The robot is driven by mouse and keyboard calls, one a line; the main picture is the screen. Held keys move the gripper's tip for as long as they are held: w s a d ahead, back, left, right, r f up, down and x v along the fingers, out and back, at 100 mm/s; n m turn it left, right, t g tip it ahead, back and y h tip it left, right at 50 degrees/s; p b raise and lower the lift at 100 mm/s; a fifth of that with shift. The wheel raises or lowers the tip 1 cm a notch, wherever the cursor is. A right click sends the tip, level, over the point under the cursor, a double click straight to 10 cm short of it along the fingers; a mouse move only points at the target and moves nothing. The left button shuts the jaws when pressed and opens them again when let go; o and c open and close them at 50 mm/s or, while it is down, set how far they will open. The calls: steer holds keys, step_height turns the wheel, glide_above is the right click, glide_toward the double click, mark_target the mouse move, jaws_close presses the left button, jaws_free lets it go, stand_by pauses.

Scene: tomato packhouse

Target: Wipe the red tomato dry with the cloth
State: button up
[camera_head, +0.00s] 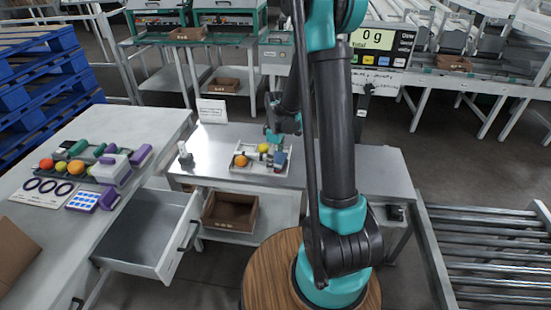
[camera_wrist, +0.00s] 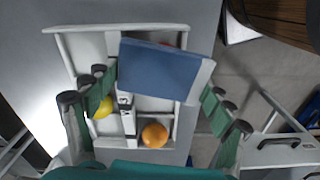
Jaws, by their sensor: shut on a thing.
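My gripper (camera_wrist: 162,84) is shut on a flat blue piece with a pale edge, which I take for the cloth (camera_wrist: 160,68); its green fingers stand on either side. The cloth is over the pale divided tray (camera_wrist: 85,30). A sliver of the red tomato (camera_wrist: 166,45) shows at the cloth's far edge; the rest is hidden, and I cannot tell whether they touch. A yellow tomato (camera_wrist: 105,107) and an orange one (camera_wrist: 155,134) lie in other parts of the tray. In the head view the blue cloth (camera_head: 280,158) shows at the tray's right side.
The tray stands on a grey table (camera_head: 215,140) with a small sign (camera_head: 211,110) behind. A left bench (camera_head: 150,140) holds more tomatoes and several purple and green items. Its drawer (camera_head: 150,235) is open. A scale display (camera_head: 378,40) reads 0 g. A roller conveyor (camera_head: 490,245) is at right.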

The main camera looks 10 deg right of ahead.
steer(key=shift+w+d, duration=0.3)
steer(key=shift+w, duration=0.25)
steer(key=shift+w+d, duration=0.3)
steer(key=shift+w, duration=0.2)
steer(key=shift+r, duration=3.5)
steer(key=shift+f, duration=0.1)
steer(key=shift+s+a+f, duration=0.1)
steer(key=shift+s+f, duration=0.1)
steer(key=shift+f, duration=0.85)
steer(key=shift+s+a+f, duration=0.1)
steer(key=shift+s+f, duration=0.05)
steer(key=shift+f, duration=0.85)
steer(key=shift+s+a+f, duration=0.1)
steer(key=shift+s+f, duration=0.1)
steer(key=shift+f, duration=0.85)
steer(key=shift+w, duration=0.1)
steer(key=shift+w+d, duration=0.3)
steer(key=shift+w, duration=0.15)
steer(key=shift+f, duration=0.4)
